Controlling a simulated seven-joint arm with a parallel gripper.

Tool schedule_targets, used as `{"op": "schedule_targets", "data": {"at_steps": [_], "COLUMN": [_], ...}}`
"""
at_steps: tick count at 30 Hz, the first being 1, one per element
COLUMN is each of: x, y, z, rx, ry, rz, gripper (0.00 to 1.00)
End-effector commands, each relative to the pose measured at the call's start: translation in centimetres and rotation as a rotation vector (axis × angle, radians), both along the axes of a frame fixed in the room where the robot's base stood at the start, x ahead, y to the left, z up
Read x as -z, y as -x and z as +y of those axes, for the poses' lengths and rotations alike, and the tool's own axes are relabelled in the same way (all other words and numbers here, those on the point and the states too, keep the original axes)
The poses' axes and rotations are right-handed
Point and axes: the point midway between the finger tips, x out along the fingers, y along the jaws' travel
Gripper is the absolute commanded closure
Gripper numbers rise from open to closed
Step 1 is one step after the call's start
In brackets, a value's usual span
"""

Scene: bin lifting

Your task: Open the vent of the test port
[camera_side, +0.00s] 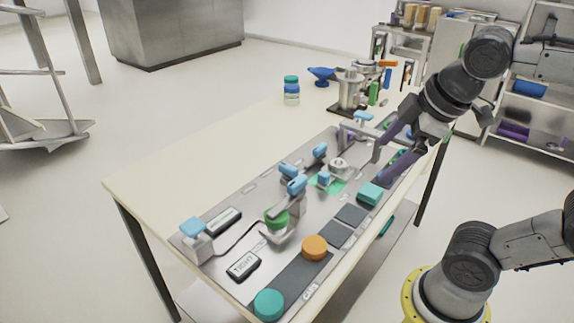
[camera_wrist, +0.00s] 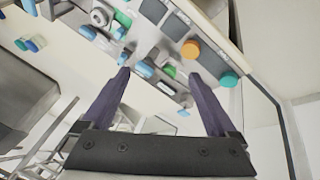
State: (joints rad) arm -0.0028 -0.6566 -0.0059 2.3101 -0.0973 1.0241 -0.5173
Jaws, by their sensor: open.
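A grey panel (camera_side: 233,268) on the table carries several blue-handled fittings. One blue handle (camera_side: 297,186) stands on a grey fitting near the panel's middle, behind a green round part (camera_side: 277,219) in a metal bracket. Other blue handles (camera_side: 320,151) (camera_side: 193,227) stand farther back and at the front left. I cannot tell which fitting is the test port's vent. My gripper (camera_side: 382,164) is open and empty above the panel's far right part. In the wrist view its purple fingers (camera_wrist: 160,75) are spread, with blue-handled fittings (camera_wrist: 145,69) beyond them.
An orange cap (camera_side: 315,247) and a teal cap (camera_side: 269,304) sit along the panel's near right edge. A metal vessel (camera_side: 350,90) and a jar (camera_side: 291,91) stand behind. The table's left side is clear.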

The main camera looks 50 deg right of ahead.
Motion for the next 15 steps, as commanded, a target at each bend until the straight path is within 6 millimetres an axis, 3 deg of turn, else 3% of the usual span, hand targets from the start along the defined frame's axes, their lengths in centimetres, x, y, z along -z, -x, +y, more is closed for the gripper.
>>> {"op": "schedule_targets", "data": {"at_steps": [8,15], "x": [-4.3,-4.5], "y": [-7.7,-16.3], "z": [-1.9,-3.2], "rx": [-0.36,-0.642], "ry": [0.273,0.449], "rz": [0.153,0.335], "gripper": [0.0,0.0]}}
